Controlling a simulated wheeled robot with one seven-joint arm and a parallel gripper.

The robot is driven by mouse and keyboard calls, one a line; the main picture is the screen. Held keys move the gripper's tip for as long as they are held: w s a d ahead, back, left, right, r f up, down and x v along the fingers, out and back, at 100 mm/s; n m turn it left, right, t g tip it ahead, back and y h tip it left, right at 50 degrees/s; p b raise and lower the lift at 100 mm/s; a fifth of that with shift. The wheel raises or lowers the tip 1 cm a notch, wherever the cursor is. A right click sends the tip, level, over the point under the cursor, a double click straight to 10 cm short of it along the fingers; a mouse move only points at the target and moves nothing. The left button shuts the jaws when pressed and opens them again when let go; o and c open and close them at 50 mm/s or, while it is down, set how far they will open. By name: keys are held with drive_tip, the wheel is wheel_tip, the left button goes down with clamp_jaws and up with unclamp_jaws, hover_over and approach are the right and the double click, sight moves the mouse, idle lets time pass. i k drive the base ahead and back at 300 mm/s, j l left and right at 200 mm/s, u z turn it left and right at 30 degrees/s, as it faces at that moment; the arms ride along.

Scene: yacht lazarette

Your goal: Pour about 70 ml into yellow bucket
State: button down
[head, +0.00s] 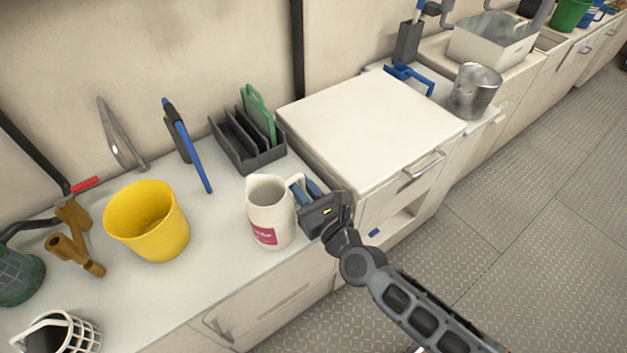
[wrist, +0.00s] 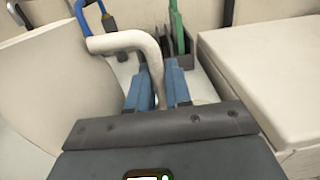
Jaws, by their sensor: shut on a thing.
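The yellow bucket (head: 147,222) stands upright on the white counter, left of centre in the head view. A white pitcher (head: 269,213) with a pink label is to its right, upright, on or just above the counter; I cannot tell which. My gripper (head: 302,190) is at the pitcher's right side, shut on its handle. In the wrist view, my blue-padded fingers (wrist: 158,90) are on either side of the handle (wrist: 150,58), and the pitcher's body (wrist: 60,85) fills the left. The liquid inside the pitcher cannot be seen.
A dark rack (head: 245,145) with a green board stands behind the pitcher. A raised white cabinet top (head: 370,125) is to the right. Brown fittings (head: 75,240) and a white basket (head: 62,335) lie left of the bucket. The counter (head: 215,235) between bucket and pitcher is clear.

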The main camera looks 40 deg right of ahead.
sight(146, 216)
drive_tip(key=j, duration=0.65)
drive_tip(key=k+j, duration=0.15)
drive_tip(key=j, duration=0.55)
drive_tip(key=i, duration=0.45)
